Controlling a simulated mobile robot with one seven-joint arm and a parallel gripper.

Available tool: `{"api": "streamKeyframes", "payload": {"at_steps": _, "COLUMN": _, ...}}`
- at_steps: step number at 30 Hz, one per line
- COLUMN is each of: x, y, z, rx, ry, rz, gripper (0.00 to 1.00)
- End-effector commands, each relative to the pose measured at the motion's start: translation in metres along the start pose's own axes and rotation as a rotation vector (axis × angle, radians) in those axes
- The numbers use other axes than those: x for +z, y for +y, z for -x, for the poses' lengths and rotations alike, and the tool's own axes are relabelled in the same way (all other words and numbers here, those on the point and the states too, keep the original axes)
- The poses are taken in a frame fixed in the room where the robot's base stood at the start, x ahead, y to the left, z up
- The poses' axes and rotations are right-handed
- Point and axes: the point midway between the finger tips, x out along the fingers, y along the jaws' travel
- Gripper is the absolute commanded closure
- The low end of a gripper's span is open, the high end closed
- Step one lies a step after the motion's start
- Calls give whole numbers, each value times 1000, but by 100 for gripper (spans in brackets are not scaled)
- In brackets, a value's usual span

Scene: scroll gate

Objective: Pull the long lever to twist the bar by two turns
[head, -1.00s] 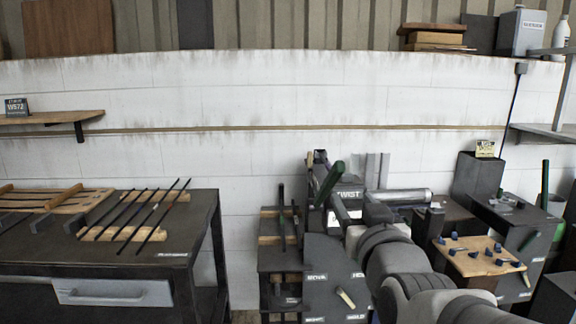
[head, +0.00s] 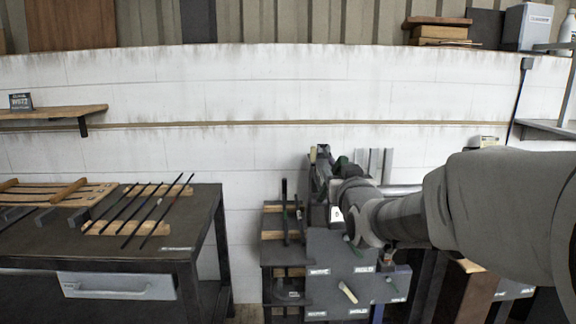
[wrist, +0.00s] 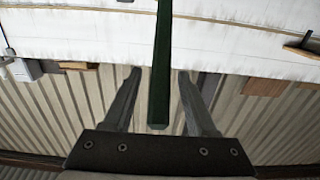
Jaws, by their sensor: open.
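A long dark green lever (wrist: 162,60) runs down the middle of the wrist view, its free end between my fingers. My gripper (wrist: 160,76) is open, one finger on each side of the lever with a visible gap. In the head view a bit of green (head: 341,163) shows at the top of the dark bench machine (head: 322,270). My wrist and forearm hide most of the lever and the bar there. I cannot tell how far the bar is turned.
A small pale handle (head: 348,292) sticks out of the machine's front panel. A dark table (head: 150,235) with several black rods on wooden racks stands at the left. A narrow rack (head: 272,235) stands beside the machine. My arm covers much of the right side.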

Motion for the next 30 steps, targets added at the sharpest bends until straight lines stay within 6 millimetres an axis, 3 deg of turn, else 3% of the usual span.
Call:
{"api": "streamKeyframes", "payload": {"at_steps": 6, "x": 0, "y": 0, "z": -19, "rx": 0, "ry": -1, "rz": 0, "gripper": 43}}
{"api": "streamKeyframes", "payload": {"at_steps": 17, "x": 0, "y": 0, "z": -22, "rx": 0, "ry": 0, "rz": -1, "gripper": 43}}
{"api": "streamKeyframes", "payload": {"at_steps": 26, "x": 0, "y": 0, "z": -22, "rx": 0, "ry": 0, "rz": -1, "gripper": 96}}
{"api": "streamKeyframes", "payload": {"at_steps": 30, "x": 0, "y": 0, "z": -22, "rx": 0, "ry": 0, "rz": -1, "gripper": 100}}
